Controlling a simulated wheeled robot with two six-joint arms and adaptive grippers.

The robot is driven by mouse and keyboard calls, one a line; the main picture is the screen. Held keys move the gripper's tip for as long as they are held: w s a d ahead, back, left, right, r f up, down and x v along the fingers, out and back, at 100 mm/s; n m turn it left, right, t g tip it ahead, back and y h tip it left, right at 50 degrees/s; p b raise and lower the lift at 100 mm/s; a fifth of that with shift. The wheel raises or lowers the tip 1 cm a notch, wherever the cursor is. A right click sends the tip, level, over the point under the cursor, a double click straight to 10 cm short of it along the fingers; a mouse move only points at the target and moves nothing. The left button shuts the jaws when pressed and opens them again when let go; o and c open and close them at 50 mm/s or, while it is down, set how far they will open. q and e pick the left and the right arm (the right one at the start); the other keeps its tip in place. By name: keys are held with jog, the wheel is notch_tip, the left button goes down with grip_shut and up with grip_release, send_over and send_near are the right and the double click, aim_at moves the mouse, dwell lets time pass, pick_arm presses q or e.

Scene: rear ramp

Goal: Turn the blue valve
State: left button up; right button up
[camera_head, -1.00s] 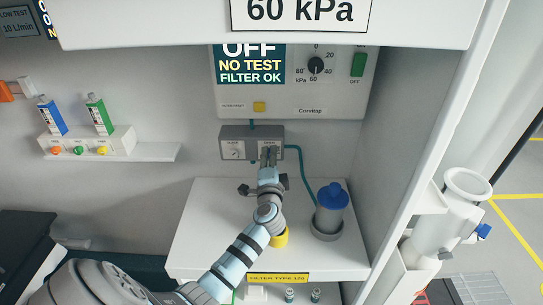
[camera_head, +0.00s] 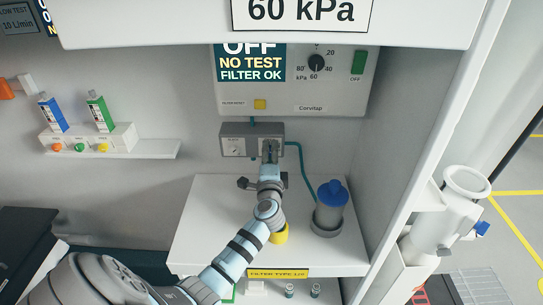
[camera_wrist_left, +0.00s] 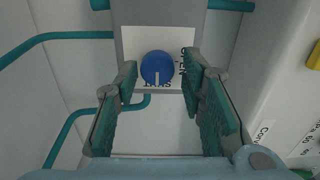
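In the head view my left gripper (camera_head: 270,149) is at the right half of the grey box (camera_head: 236,131) and hides the valve. My right gripper is not in view.
Below stands a white shelf (camera_head: 215,225) with a blue-lidded canister (camera_head: 331,208) and a yellow object (camera_head: 279,235). A teal hose (camera_head: 302,165) runs from the box. A panel with a dial (camera_head: 317,63) hangs above. The left side of the shelf top is clear.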

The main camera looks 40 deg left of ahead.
pick_arm(q)
jog(key=shift+f, duration=0.1)
jog(key=v, duration=1.2)
